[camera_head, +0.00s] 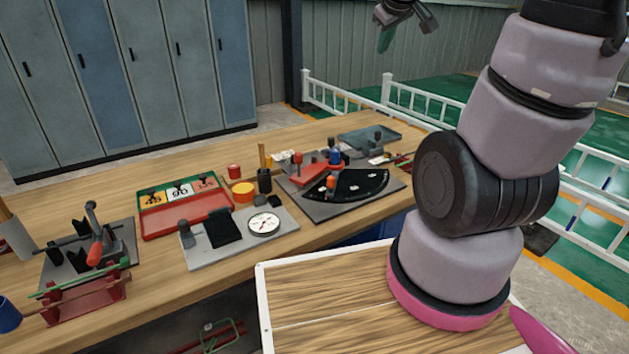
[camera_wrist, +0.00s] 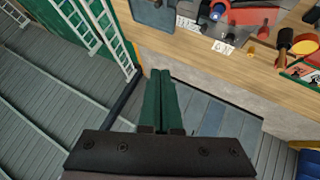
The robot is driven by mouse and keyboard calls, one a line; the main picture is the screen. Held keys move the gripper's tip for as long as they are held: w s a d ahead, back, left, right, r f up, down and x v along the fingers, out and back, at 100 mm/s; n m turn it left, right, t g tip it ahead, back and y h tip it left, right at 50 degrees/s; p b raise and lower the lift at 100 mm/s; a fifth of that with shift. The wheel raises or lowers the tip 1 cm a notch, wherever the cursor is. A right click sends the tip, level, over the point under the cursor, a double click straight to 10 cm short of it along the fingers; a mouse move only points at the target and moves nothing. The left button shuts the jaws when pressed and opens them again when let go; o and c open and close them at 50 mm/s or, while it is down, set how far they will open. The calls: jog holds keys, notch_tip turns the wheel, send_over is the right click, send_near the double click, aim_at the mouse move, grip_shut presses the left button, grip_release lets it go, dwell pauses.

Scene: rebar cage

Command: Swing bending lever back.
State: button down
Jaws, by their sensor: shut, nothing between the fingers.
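The bending station (camera_head: 312,205) is a grey plate on the wooden bench with a black fan-shaped scale (camera_head: 368,183). A red bending lever (camera_head: 314,178) lies on it, with an upright orange-red handle (camera_head: 330,184) near the scale's left side. A blue-topped post (camera_head: 335,157) stands behind. My gripper (camera_head: 384,42) is raised high above and beyond the bench's back right, well apart from the lever. In the wrist view my gripper's green fingers (camera_wrist: 160,78) are together and empty. The station shows only partly at that view's top edge, with a red part (camera_wrist: 250,16).
The bench holds a red tray (camera_head: 186,217) with number cards, a grey plate with a round dial (camera_head: 264,224), and a red-handled tool (camera_head: 96,252) at left. Cups and an orange roll (camera_head: 243,191) stand left of the station. White railings (camera_head: 345,105) stand behind.

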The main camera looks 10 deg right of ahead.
jog(key=w+a+f+n+y, duration=0.4)
jog(key=w+f+n+y, duration=0.1)
jog(key=w+f+n, duration=0.8)
jog(key=s+a+f+n+g+y, duration=0.1)
jog(key=s+a+f+n+g, duration=0.1)
jog(key=f, duration=0.6)
jog(key=s+a+f+n+g+y, duration=0.2)
jog(key=s+a+f+n+g, duration=0.1)
jog(key=a+f, duration=0.3)
jog(key=s+a+f+n+g+y, duration=0.1)
jog(key=s+a+f+n+g, duration=0.1)
jog(key=f, duration=0.8)
jog(key=shift+s+a+f+n+g+y, duration=0.15)
jog(key=shift+s+a+n, duration=0.1)
jog(key=shift+s+a, duration=0.35)
jog(key=shift+s+a+f+n+g+y, duration=0.15)
jog(key=shift+s+a+n, duration=0.15)
jog(key=shift+s, duration=0.35)
jog(key=shift+a+r, duration=0.1)
jog(key=shift+a, duration=0.05)
